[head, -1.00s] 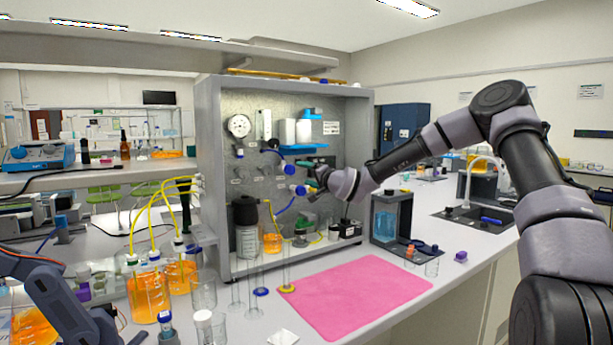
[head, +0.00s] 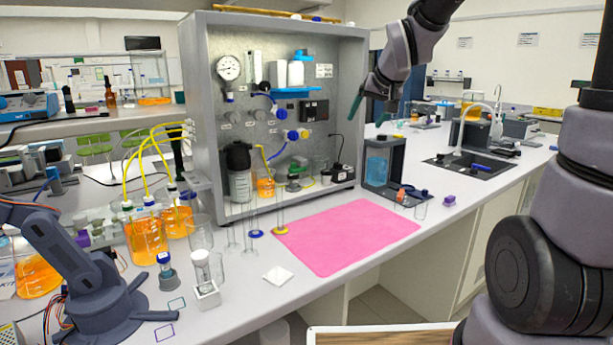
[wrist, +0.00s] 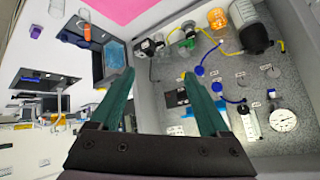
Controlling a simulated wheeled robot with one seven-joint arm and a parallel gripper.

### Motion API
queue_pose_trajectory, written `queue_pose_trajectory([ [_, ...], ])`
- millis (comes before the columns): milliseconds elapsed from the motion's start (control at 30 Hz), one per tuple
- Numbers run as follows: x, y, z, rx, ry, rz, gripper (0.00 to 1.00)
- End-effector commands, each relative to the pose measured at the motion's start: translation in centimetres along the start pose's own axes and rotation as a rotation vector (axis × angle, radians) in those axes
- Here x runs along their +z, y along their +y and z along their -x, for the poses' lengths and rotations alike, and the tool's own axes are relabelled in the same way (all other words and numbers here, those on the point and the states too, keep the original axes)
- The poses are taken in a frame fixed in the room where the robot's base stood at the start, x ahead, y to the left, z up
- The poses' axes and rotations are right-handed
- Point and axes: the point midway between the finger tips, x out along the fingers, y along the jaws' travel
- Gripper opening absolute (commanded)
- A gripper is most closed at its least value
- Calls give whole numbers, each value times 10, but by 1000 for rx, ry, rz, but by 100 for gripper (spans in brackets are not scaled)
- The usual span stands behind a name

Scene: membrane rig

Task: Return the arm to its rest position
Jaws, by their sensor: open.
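My gripper (head: 374,101) hangs in the air at the upper right of the head view, in front of the right edge of the grey membrane rig (head: 194,120). Its fingers point down. In the wrist view my gripper (wrist: 160,88) shows two green fingers spread apart with nothing between them. The rig's panel, with its gauge (wrist: 284,120) and blue-handled valves, lies beyond the right finger. My arm rises along the right side of the head view and its upper part leaves the frame.
A pink mat (head: 345,235) lies bare on the bench in front of the rig. A dark open-fronted box (head: 392,165) stands right of the rig, below my gripper. Flasks with orange liquid (head: 146,238) and a small blue-grey arm (head: 75,265) stand at the left.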

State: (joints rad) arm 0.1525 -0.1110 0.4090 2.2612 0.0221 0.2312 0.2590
Motion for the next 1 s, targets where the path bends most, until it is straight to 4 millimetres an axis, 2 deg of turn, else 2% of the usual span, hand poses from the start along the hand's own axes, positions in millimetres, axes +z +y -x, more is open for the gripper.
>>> queue_pose_trajectory([
  [33,5,11,26,29,1,-10,80],
  [200,37,50,101,94,-40,-83,80],
  [300,63,66,140,99,-68,-139,80],
  [433,94,80,177,77,-103,-200,80],
  [500,107,84,189,62,-119,-224,80],
  [633,121,87,201,42,-138,-251,80],
  [1000,124,87,203,39,-142,-254,80],
])
